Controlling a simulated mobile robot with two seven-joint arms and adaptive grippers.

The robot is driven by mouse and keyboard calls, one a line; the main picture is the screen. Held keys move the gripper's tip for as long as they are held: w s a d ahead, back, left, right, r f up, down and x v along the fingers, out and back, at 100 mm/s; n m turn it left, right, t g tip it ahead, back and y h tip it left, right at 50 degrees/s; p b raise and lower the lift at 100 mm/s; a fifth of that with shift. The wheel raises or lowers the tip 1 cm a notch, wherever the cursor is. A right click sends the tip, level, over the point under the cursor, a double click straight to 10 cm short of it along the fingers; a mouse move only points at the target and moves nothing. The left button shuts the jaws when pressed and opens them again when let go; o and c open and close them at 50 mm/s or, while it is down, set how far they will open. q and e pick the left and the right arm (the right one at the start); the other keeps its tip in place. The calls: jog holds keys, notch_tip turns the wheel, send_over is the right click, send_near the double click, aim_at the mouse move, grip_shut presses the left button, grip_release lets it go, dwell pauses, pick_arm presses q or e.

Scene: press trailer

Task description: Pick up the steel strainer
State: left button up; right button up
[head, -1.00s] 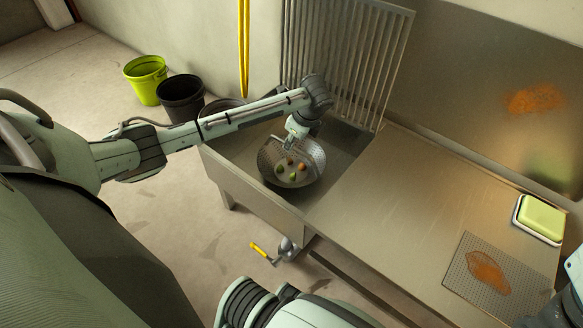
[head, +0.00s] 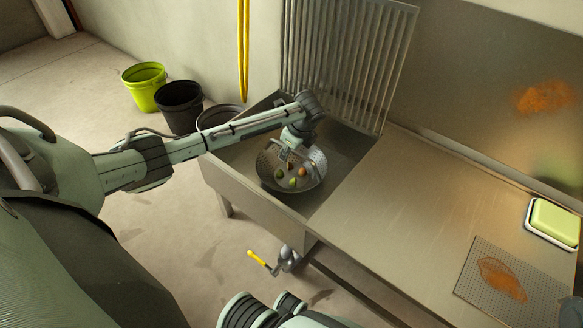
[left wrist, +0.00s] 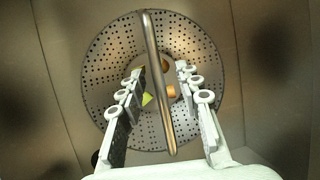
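The steel strainer (head: 268,178) is a round perforated bowl in the sink basin, with several small green and orange pieces inside. In the left wrist view the strainer (left wrist: 103,60) is seen from above, with a bar handle (left wrist: 152,60) arching across it. My left gripper (head: 286,152) is over the strainer, pointing down. In the left wrist view the left gripper (left wrist: 160,88) is open, one finger on each side of the bar. Whether a finger touches the bar cannot be told. My right gripper is not visible.
The sink (head: 236,180) has a grooved rack (head: 335,60) standing behind it. A steel counter (head: 390,215) to the right is mostly clear, with a stained perforated mat (head: 470,278) and a yellow-green block in a tray (head: 553,222). Green (head: 144,90) and black (head: 180,108) buckets stand left.

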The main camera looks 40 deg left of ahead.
pick_arm(q)
jog(key=shift+f+p, duration=0.25)
jog(key=shift+p, duration=0.25)
dwell(0.5)
jog(key=shift+c, duration=0.4)
grip_shut()
